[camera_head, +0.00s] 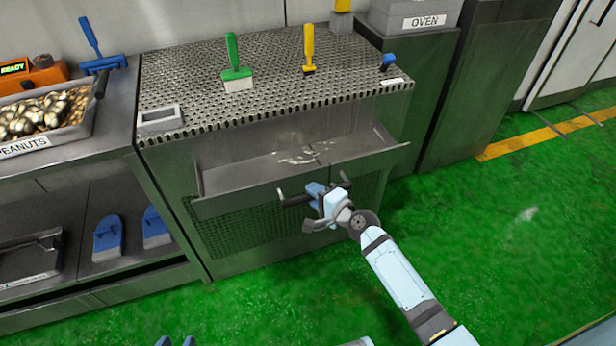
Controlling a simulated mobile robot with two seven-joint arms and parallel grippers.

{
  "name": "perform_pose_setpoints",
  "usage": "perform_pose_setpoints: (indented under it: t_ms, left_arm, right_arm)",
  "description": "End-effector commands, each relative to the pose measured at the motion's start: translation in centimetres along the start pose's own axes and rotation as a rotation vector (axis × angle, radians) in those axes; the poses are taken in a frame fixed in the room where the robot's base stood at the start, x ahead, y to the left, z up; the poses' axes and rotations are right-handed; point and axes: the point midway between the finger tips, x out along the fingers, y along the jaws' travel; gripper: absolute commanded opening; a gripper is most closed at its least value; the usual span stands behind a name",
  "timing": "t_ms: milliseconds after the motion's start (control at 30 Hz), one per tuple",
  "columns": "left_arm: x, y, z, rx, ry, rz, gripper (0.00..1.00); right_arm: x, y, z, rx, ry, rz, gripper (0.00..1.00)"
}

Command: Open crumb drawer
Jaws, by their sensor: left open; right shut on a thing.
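The crumb drawer (245,195) is a grey metal tray under the perforated worktop, and it stands pulled out. Pale crumbs (300,155) lie on its floor. My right gripper (316,190) is shut on the dark bar handle (291,201) at the drawer's front; its fingers hide the handle's middle.
A green scraper (236,73), a yellow brush (308,52) and a small blue tool (387,62) stand on the worktop. The green floor (500,230) at right is clear.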

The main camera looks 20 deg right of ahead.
Motion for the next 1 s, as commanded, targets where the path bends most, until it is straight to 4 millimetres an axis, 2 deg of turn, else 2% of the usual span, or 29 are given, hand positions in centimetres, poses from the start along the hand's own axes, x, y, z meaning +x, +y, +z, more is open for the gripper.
perform_pose_setpoints:
  t_ms: [33,200,400,633,1000]
  left_arm:
    - [-0.2,0.0,-0.3,-0.003,-0.002,0.000,0.43]
    - [-0.2,-0.2,-0.9,-0.007,0.006,-0.002,0.43]
    - [0.1,-0.3,-1.1,-0.007,0.012,-0.003,0.43]
    - [0.0,-0.2,-0.9,-0.008,0.007,-0.003,0.43]
    - [0.0,-0.2,-0.8,-0.008,0.005,-0.002,0.43]
  right_arm:
    - [-1.6,0.1,0.6,-0.001,-0.001,0.001,0.00]
    - [-6.1,1.1,2.5,-0.002,-0.001,0.000,0.00]
    - [-10.0,2.0,4.1,-0.002,-0.001,-0.001,0.00]
    - [-12.2,2.5,5.0,-0.002,0.000,-0.003,0.00]
    - [-12.6,2.5,5.2,-0.002,0.000,-0.004,0.00]
